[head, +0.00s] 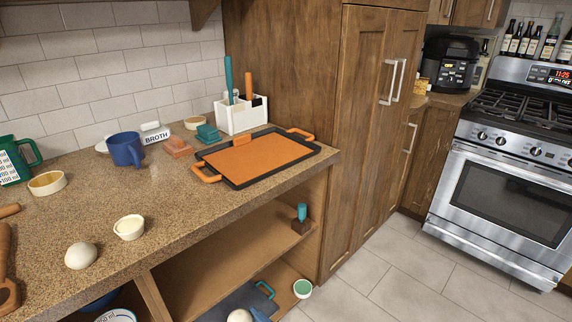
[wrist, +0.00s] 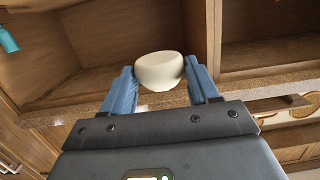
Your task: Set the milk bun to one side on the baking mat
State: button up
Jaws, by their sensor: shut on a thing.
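The baking mat (head: 262,160) is a flat orange sheet on a dark tray (head: 314,152) with orange handles on the counter. My gripper (wrist: 160,76) has two blue fingers shut on a pale cream, rounded thing, which I take as the milk bun (wrist: 158,68). The bun also shows at the bottom edge of the head view (head: 239,316), partly cut off. Most of my gripper is outside the head view.
A white egg-shaped thing (head: 82,256) and a small cream dish (head: 129,228) sit on the counter. A blue mug (head: 126,149), BROTH sign (head: 155,135) and white utensil holder (head: 240,117) stand behind. The counter's front edge lies between my gripper and the tray; a tall cabinet (head: 300,80) borders the right.

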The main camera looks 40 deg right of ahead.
aim_at(285, 147)
jog(key=u, duration=1.35)
jog(key=l+u, duration=0.1)
jog(key=u, duration=0.35)
jog(key=l+u, duration=0.1)
jog(key=u, duration=0.35)
jog(key=l+u, duration=0.1)
jog(key=u, duration=0.35)
jog(key=k+u, duration=0.1)
jog(key=u, duration=0.35)
jog(key=k+l+u, duration=0.15)
jog(key=u, duration=0.25)
jog(key=k+l+u, duration=0.1)
jog(key=k+u, duration=0.4)
jog(key=u, duration=0.25)
jog(key=k+u, duration=0.2)
jog(key=u, duration=0.2)
